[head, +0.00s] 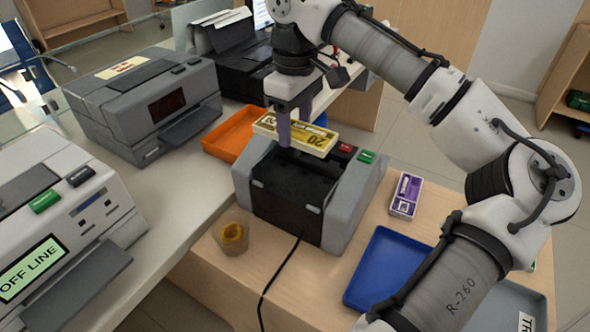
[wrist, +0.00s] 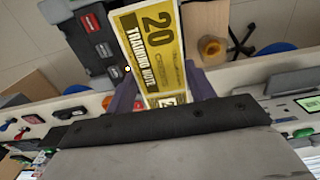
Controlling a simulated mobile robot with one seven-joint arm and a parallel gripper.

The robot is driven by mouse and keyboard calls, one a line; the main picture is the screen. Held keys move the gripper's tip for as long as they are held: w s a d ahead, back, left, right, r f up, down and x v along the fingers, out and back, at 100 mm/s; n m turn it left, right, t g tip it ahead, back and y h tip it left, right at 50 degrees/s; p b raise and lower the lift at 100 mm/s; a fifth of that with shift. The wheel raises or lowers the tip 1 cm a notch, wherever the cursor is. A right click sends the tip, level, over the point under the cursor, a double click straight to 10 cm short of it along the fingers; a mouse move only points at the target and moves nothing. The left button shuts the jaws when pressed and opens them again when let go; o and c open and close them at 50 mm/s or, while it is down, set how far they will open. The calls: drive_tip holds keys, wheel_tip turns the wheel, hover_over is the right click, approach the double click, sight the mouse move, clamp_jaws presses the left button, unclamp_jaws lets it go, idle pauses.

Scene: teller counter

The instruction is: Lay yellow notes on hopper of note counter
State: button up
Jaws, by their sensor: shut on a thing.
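The yellow notes (head: 308,139), a flat bundle printed with 20, are held in my gripper (head: 294,132) above the back top of the note counter. They also show in the wrist view (wrist: 158,50), between the two purple fingers of my gripper (wrist: 165,95). The grey and black note counter (head: 293,196) stands on the wooden counter, with red and green buttons on its right side. The notes hide part of its top. I cannot tell whether they touch it.
An orange tray (head: 232,132) lies behind the note counter. A purple note bundle (head: 405,194) and a blue tray (head: 388,266) lie to its right. A cup with rubber bands (head: 233,236) stands at its front left. A black cable (head: 279,268) runs forward.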

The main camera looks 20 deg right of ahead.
sight(295, 182)
wheel_tip(295, 182, down, 12)
drive_tip(key=shift+r, duration=0.15)
idle(0.4)
drive_tip(key=shift+f, duration=0.25)
drive_tip(key=o, duration=1)
drive_tip(key=shift+r, duration=0.15)
wheel_tip(295, 182, up, 12)
drive_tip(key=shift+r, duration=0.15)
